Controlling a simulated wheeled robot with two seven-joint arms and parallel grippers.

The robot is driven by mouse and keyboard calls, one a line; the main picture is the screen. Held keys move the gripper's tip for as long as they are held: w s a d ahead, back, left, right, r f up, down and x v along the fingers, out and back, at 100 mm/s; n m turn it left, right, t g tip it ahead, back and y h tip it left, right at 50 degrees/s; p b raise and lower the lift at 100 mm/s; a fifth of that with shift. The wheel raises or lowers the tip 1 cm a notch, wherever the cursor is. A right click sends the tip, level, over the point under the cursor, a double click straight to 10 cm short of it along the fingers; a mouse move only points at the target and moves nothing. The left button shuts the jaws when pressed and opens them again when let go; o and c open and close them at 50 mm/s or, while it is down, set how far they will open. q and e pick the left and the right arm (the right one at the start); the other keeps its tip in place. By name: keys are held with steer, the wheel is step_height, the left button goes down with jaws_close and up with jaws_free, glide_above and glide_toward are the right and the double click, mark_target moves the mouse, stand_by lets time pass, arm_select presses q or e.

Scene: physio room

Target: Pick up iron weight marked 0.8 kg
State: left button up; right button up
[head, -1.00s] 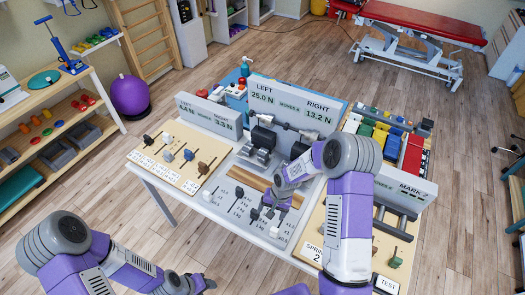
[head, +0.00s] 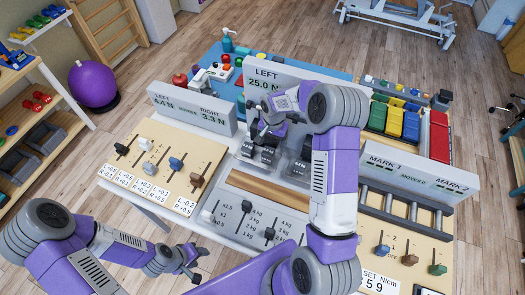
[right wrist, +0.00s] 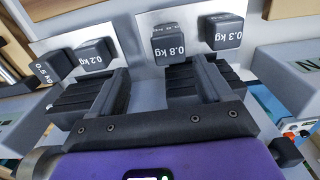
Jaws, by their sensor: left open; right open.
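The iron weight marked 0.8 kg (right wrist: 168,46) is a small dark block with white lettering in the right wrist view. My right gripper (right wrist: 163,78) is open and empty, its two dark fingers pointing toward the weights; the 0.8 kg block shows just beyond the gap between the fingertips, apparently apart from them. In the head view my right gripper (head: 272,122) is over dark blocks under the LEFT 25.0 N display; I cannot tell there which one is 0.8 kg. My left gripper (head: 184,262) is open and empty in front of the table.
Weights marked 0.3 kg (right wrist: 222,31) and 0.2 kg (right wrist: 94,54) flank it, with another small block (right wrist: 54,66) further left. The display panel (head: 290,82) stands behind.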

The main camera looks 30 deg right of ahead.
mark_target(268, 151)
steer(key=shift+w+f, duration=0.25)
steer(key=shift+f, duration=0.3)
steer(key=shift+w+f, duration=0.25)
steer(key=shift+f, duration=0.5)
steer(key=shift+s+a+f, duration=0.1)
steer(key=shift+f, duration=0.3)
steer(key=f, duration=0.5)
steer(key=shift+a+f, duration=0.1)
steer(key=shift+a, duration=0.25)
steer(key=shift+c, duration=0.2)
jaws_close()
